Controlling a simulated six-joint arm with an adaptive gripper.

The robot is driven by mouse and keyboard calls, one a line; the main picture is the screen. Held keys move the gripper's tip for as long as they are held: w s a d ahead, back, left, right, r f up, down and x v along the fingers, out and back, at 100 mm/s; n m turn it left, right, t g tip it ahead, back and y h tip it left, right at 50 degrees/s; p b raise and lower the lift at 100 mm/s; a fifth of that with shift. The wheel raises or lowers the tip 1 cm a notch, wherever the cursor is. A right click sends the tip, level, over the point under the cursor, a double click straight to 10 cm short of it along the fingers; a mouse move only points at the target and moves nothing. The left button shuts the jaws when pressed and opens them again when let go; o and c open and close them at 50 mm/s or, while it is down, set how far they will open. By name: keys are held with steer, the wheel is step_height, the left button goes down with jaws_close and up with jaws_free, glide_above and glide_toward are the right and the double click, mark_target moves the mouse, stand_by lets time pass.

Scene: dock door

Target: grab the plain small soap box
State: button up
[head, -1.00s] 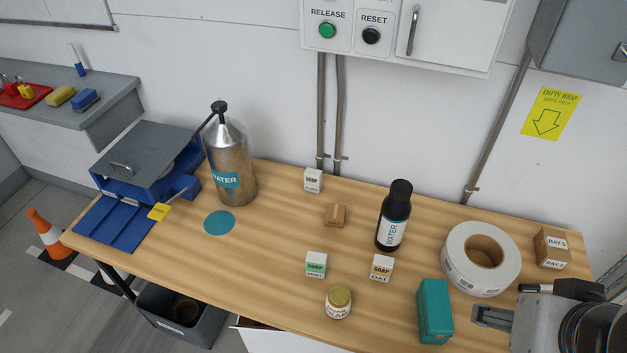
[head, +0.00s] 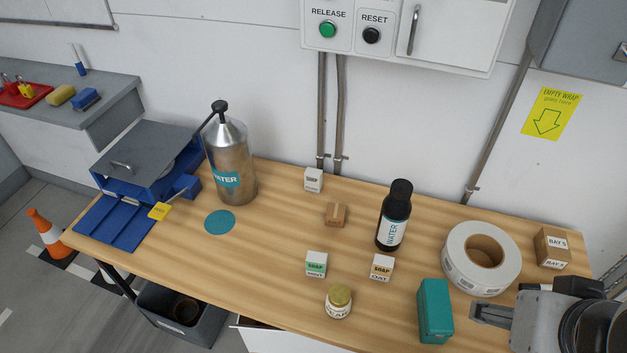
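Three small white soap boxes stand on the wooden table. One soap box (head: 313,180) is at the back by the wall pipes; its lettering is too small to read fully, and it has no coloured band that I can make out. A second soap box (head: 316,264) has a green label that seems to read mint. A third soap box (head: 381,268) has a tan label reading oat. My gripper (head: 490,314) is at the lower right, beside the teal box, far from all three soap boxes. Its fingers are seen edge-on, so I cannot tell their opening.
A brown carton (head: 335,215), a dark water bottle (head: 393,217), a jar (head: 338,302), a teal box (head: 434,311) and a tape roll (head: 455,266) stand around the soap boxes. A metal water can (head: 232,170) is at left. Bare wood lies between them.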

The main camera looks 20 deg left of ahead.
steer(key=w+a+r+n+t+y, duration=0.1)
steer(key=w+a+r+y, duration=0.1)
steer(key=w+a, duration=0.6)
steer(key=w+a+r+n+t+y, duration=0.15)
steer(key=w+a, duration=0.35)
steer(key=w, duration=0.7)
steer(key=m+t+h, duration=0.2)
steer(key=t, duration=0.3)
glide_above(312, 177)
steer(key=s+d, duration=0.1)
steer(key=s, duration=0.2)
step_height(312, 177, down, 24)
steer(key=shift+m+t+h, duration=0.25)
steer(key=shift+m+h, duration=0.1)
steer(key=shift+h, duration=0.5)
steer(key=s+f, duration=0.1)
steer(key=f, duration=0.2)
steer(key=a+f, duration=0.1)
steer(key=f, duration=0.3)
steer(key=s+f, duration=0.1)
steer(key=f, duration=0.2)
steer(key=shift+s+a+f, duration=0.15)
steer(key=shift+s, duration=0.2)
steer(key=shift+w, duration=0.1)
steer(key=shift+x, duration=1.2)
